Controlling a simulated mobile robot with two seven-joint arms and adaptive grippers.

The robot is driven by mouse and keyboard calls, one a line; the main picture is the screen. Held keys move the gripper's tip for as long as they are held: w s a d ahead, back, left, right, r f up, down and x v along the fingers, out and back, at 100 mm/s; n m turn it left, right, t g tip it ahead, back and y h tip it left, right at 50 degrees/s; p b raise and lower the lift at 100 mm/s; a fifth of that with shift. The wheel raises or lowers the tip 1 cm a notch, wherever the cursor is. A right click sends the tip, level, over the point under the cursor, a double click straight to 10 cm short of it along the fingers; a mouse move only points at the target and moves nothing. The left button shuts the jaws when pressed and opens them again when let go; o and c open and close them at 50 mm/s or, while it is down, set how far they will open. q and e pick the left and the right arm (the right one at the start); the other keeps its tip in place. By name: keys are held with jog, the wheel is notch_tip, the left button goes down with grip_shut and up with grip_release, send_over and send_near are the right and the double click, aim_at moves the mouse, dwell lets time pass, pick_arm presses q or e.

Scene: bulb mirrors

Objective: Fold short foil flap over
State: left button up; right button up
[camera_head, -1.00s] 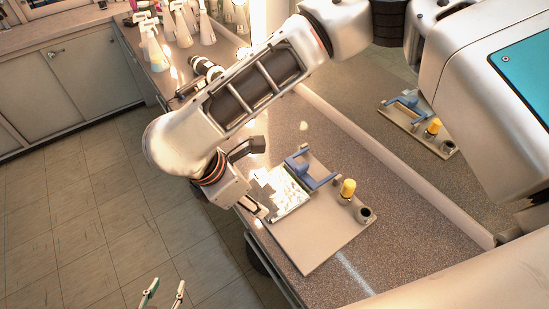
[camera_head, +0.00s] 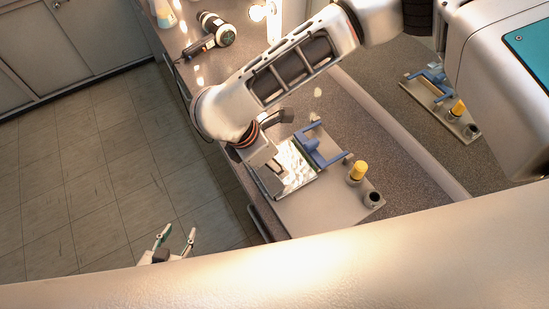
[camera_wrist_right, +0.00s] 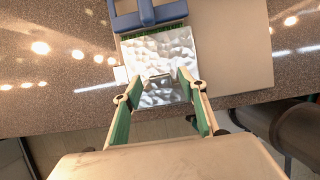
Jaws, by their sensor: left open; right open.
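A crumpled silver foil sheet (camera_head: 296,168) lies on the beige board (camera_head: 330,205) on the counter. It also shows in the right wrist view (camera_wrist_right: 160,60), with a green strip along its far edge. A blue bracket (camera_head: 318,150) stands beside the foil; it shows at the top of the wrist view (camera_wrist_right: 150,14).
A yellow-capped bottle (camera_head: 357,172) and a dark-mouthed cup (camera_head: 373,199) stand on the board's right part. A hairdryer (camera_head: 210,36) lies farther back on the counter. A mirror behind reflects the board. Open floor (camera_head: 90,190) lies at left.

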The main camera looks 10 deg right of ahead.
aim_at(280, 162)
jog(key=shift+d+f, duration=0.15)
jog(key=shift+f, duration=0.15)
jog(key=c, duration=1.1)
jog(key=shift+w, duration=0.1)
jog(key=shift+w+d+f+g+y, duration=0.15)
jog(key=shift+d+f+g+y, duration=0.4)
jog(key=shift+y, duration=0.65)
jog(key=shift+d+f+g+y, duration=0.15)
jog(key=shift+f+g+y, duration=0.2)
jog(key=shift+y, duration=0.45)
jog(key=o, duration=1.1)
